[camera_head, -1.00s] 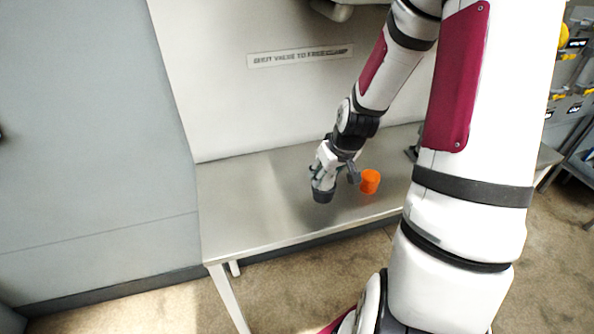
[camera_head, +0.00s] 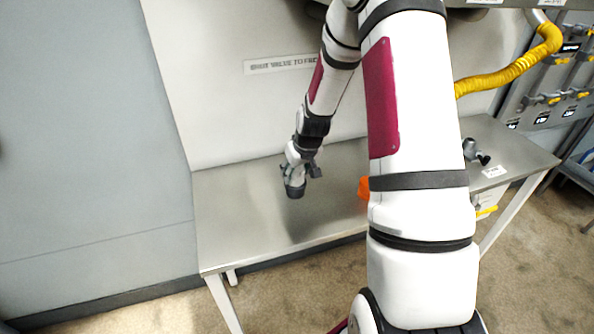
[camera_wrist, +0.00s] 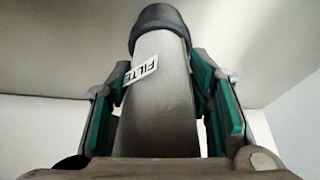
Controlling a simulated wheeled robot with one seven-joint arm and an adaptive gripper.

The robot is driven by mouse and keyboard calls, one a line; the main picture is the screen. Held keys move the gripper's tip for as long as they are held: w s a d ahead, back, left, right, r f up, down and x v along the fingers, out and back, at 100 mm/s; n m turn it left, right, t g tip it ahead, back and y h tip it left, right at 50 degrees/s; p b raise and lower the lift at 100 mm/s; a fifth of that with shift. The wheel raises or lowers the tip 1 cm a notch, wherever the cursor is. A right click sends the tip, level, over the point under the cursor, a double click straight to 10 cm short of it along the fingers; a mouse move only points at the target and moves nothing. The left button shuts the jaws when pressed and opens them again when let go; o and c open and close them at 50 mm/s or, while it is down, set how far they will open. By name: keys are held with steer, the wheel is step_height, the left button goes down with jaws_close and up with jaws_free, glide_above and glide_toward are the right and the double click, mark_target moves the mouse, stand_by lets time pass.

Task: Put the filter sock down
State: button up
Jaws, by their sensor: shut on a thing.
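The filter sock is a grey cylinder with a dark end and a white label reading "FILTE". It fills the middle of the wrist view (camera_wrist: 160,95), between the green pads of my gripper (camera_wrist: 165,85). My gripper (camera_head: 298,175) is shut on the filter sock (camera_head: 295,188), which hangs dark end down over the left part of the metal table (camera_head: 240,215). I cannot tell whether its lower end touches the tabletop.
An orange cup-like thing (camera_head: 363,188) stands on the table, partly hidden by my arm. A grey fitting (camera_head: 474,150) lies at the table's right. A yellow hose (camera_head: 510,72) hangs behind at right. The tabletop's left part is clear.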

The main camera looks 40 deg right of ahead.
steer(key=shift+f, duration=0.1)
steer(key=o, duration=1.3)
steer(key=a+v, duration=0.2)
steer(key=v, duration=0.8)
steer(key=w+a+v, duration=0.1)
steer(key=a+v, duration=0.2)
steer(key=v, duration=0.7)
steer(key=s+a+r, duration=0.4)
steer(key=s, duration=0.3)
steer(key=s+a+r+n, duration=0.1)
steer(key=s+a+r, duration=0.3)
steer(key=s, duration=0.3)
steer(key=s+a+r+n+t, duration=0.1)
steer(key=s+a+r, duration=0.3)
steer(key=s, duration=0.3)
steer(key=shift+s+a+r+y, duration=0.1)
steer(key=shift+a+y, duration=0.3)
steer(key=shift+a, duration=0.45)
